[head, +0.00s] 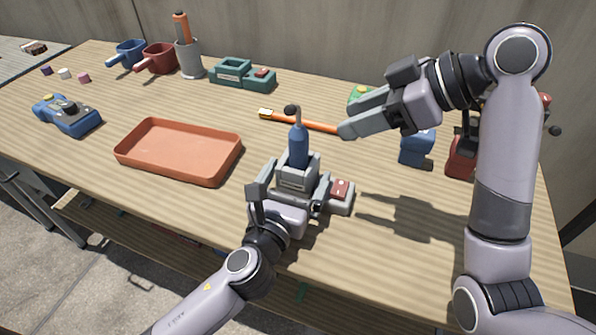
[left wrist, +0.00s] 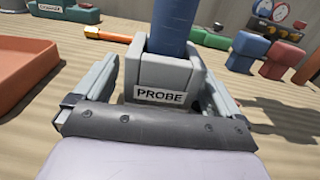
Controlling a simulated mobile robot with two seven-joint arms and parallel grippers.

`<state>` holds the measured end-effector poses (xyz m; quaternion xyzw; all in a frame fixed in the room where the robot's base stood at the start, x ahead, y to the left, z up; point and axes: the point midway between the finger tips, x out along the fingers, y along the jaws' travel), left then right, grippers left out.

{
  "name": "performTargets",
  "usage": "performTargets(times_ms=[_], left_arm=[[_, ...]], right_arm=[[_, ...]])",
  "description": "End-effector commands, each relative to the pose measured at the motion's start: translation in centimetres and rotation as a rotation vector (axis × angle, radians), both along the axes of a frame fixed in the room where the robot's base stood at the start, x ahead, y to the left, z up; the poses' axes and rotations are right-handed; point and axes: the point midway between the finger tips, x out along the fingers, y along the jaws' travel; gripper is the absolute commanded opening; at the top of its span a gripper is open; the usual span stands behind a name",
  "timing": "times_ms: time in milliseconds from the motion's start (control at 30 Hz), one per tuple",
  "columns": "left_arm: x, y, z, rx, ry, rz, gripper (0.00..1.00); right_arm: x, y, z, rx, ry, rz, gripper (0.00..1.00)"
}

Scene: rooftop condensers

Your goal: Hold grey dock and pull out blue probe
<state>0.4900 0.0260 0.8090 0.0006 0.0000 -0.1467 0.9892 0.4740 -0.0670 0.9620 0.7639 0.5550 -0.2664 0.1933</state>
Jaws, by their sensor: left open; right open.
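The grey dock (head: 298,172) stands near the table's front edge. Its label reads PROBE in the left wrist view (left wrist: 165,82), and a low grey part with a red block extends to its right. The blue probe (head: 298,147) stands upright in the dock; its lower body also shows in the left wrist view (left wrist: 170,28). A thin neck with a dark knob tops it. My left gripper (head: 287,190) is open, with its fingers either side of the dock. My right gripper (head: 350,120) is open and empty, above the table to the right of the probe.
An orange tray (head: 180,178) lies left of the dock. An orange-handled tool (head: 305,122) lies behind the probe. A green dock (head: 243,76), grey cup (head: 188,60) and blue device (head: 68,114) stand farther off. Blue and red blocks (head: 417,147) stand at right.

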Motion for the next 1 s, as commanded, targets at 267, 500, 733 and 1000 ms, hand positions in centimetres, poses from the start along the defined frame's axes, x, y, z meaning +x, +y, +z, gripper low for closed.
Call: performTargets(times_ms=[267, 500, 733, 1000], left_arm=[[1.31, -0.40, 0.01, -0.002, 0.002, 0.000, 0.98], [1.31, -0.39, 0.02, -0.001, 0.001, 0.000, 0.88], [1.29, -0.37, 0.01, -0.001, 0.000, 0.000, 0.32], [1.28, -0.37, 0.00, -0.001, 0.001, 0.000, 0.32]], right_arm=[[0.00, 0.00, 0.00, 0.000, 0.000, 0.000, 0.43], [0.00, 0.01, 0.01, 0.000, 0.000, 0.000, 0.43], [0.00, 0.00, 0.00, 0.000, 0.000, 0.000, 0.43], [0.00, 0.00, 0.00, 0.000, 0.000, 0.000, 0.43]])
